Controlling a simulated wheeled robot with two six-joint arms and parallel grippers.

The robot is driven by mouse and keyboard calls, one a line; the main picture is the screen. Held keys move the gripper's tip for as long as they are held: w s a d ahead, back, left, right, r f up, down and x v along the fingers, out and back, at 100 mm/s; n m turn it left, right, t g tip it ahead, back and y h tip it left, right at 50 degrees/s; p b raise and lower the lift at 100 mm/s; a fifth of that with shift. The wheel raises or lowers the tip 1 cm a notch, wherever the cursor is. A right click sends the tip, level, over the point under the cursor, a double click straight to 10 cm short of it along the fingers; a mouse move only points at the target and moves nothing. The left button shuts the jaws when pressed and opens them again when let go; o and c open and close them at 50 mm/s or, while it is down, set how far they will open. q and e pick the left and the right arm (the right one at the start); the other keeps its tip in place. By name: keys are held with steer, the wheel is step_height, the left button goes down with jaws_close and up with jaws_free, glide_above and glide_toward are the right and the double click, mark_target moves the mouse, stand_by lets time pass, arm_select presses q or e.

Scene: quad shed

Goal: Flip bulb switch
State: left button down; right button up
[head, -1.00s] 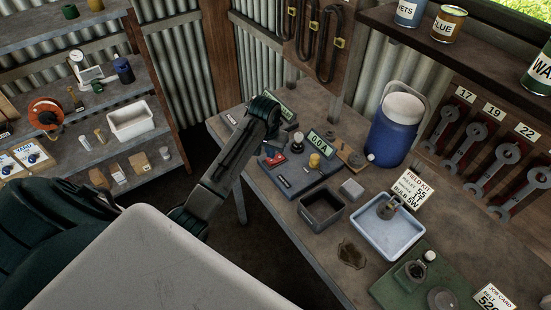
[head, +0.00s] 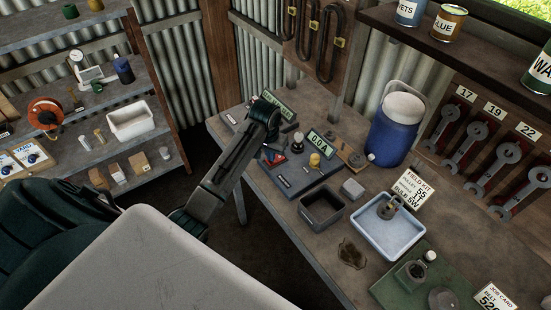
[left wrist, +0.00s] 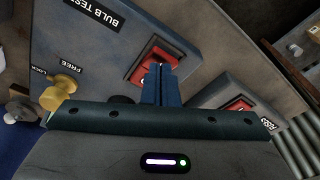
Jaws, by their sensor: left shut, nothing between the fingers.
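A red rocker switch (left wrist: 152,62) sits on the sloped grey box labelled BULB TEST (left wrist: 95,14) in the left wrist view. My left gripper (left wrist: 160,72) is shut and empty, its blue fingertips over the lower right part of the switch; whether they touch is unclear. In the head view the same grey box (head: 305,182) stands on the bench with a 0.0 A display (head: 321,140). My left gripper (head: 269,155) reaches down at its left side and partly covers the switch. My right gripper is not in view.
A yellow knob (left wrist: 60,92) marked FREE and LOCK is on the same box. A second red switch (left wrist: 238,104) is on the neighbouring FUSES box. A grey bin (head: 321,208), a blue tray (head: 386,228) and a blue cooler (head: 396,130) stand to the right.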

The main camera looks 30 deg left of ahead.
arm_select(q)
steer(key=shift+f, duration=0.3)
steer(key=shift+r, duration=0.15)
step_height(320, 180, up, 2)
steer(key=shift+p, duration=0.55)
steer(key=shift+r, duration=2.4)
